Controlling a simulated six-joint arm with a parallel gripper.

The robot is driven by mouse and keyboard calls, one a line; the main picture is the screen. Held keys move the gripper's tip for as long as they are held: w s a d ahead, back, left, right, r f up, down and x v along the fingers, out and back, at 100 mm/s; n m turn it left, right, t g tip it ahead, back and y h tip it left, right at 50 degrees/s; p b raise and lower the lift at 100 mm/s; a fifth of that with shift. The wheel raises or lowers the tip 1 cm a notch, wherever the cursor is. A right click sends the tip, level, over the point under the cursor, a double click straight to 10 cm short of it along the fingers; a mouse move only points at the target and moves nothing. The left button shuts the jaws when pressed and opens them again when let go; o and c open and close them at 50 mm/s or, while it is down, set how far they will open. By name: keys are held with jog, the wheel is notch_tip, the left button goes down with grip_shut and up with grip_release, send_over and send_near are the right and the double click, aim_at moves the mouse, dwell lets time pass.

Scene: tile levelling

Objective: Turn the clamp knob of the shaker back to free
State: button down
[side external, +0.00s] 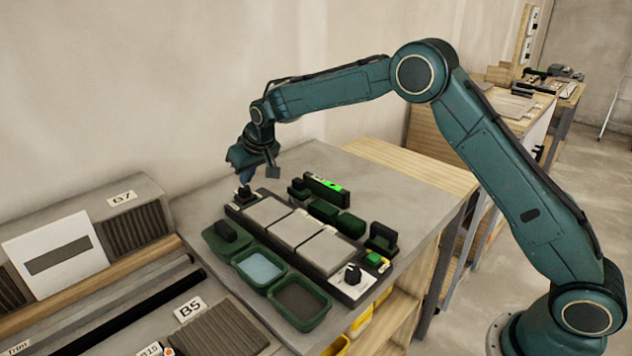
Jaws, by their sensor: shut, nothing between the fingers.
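A long dark device that looks like the shaker (236,213) lies on the grey bench with several flat grey tiles in a row on it. A black knob (352,275) on a white plate sits at its near right end. Another small black knob (244,192) sits at its far left end. I cannot tell from here which one is the clamp knob, or how either is turned. My gripper (247,178) points down, shut and empty, at the far left knob. Whether it touches that knob is too small to tell.
Green trays (300,303) line the shaker's front side, one holding a block. Behind it stand black-handled tools (381,238), green blocks (335,217) and a box with a lit green display (327,189). A green button (373,259) is near the right end. Labelled racks (135,228) fill the left.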

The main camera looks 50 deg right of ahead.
aim_at(245, 191)
jog(key=shift+f, duration=2.25)
jog(key=shift+w+d, duration=0.1)
jog(key=shift+w, duration=0.15)
jog(key=shift+s+d, duration=0.1)
jog(key=shift+d, duration=1)
dwell(0.3)
jog(key=shift+s+d, duration=0.15)
jog(key=shift+s, duration=0.1)
jog(key=shift+r, duration=0.1)
